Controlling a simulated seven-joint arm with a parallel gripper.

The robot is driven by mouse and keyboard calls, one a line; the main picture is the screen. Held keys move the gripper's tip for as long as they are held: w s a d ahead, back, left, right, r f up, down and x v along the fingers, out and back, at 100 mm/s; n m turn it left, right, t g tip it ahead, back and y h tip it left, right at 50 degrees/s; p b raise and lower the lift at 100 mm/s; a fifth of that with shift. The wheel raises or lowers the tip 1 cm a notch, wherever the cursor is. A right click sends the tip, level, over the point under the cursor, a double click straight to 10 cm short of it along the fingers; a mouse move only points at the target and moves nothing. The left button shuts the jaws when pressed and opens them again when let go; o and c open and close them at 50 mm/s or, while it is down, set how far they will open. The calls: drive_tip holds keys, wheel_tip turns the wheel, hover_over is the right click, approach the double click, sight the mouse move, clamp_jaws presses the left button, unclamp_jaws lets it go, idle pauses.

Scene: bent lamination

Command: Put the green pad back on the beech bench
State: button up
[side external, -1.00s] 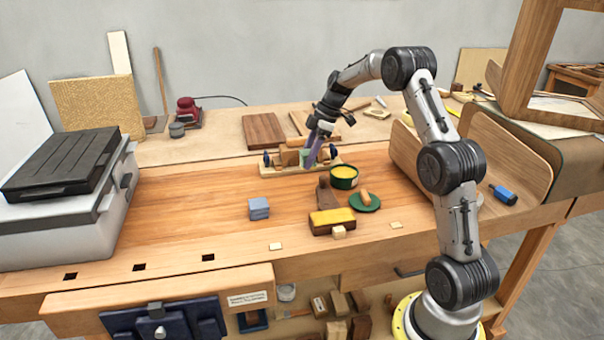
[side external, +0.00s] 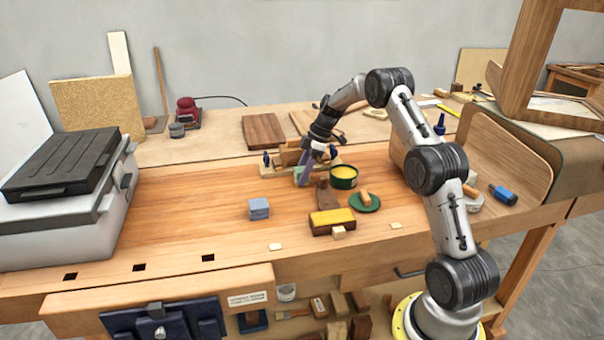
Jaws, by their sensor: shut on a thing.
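My gripper (side external: 304,181) is low over the far middle of the beech bench (side external: 190,205), just in front of the wooden fixture. It is shut on the small pale green pad (side external: 299,174), which shows at the left of the purple-grey fingers. The fingers hide part of the pad. I cannot tell whether the pad touches the bench top. The wooden fixture (side external: 268,170) with blue clamp knobs stands right behind, partly hidden by my gripper.
A green tin with yellow contents (side external: 344,178) stands close to the right of my gripper. A brown wooden tool (side external: 327,198), a yellow-topped block (side external: 331,220) and a green disc (side external: 363,207) lie nearer. A blue-grey block (side external: 259,208) sits left. The bench's left middle is clear.

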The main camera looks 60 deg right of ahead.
drive_tip(key=shift+f, duration=0.15)
drive_tip(key=o, duration=1.2)
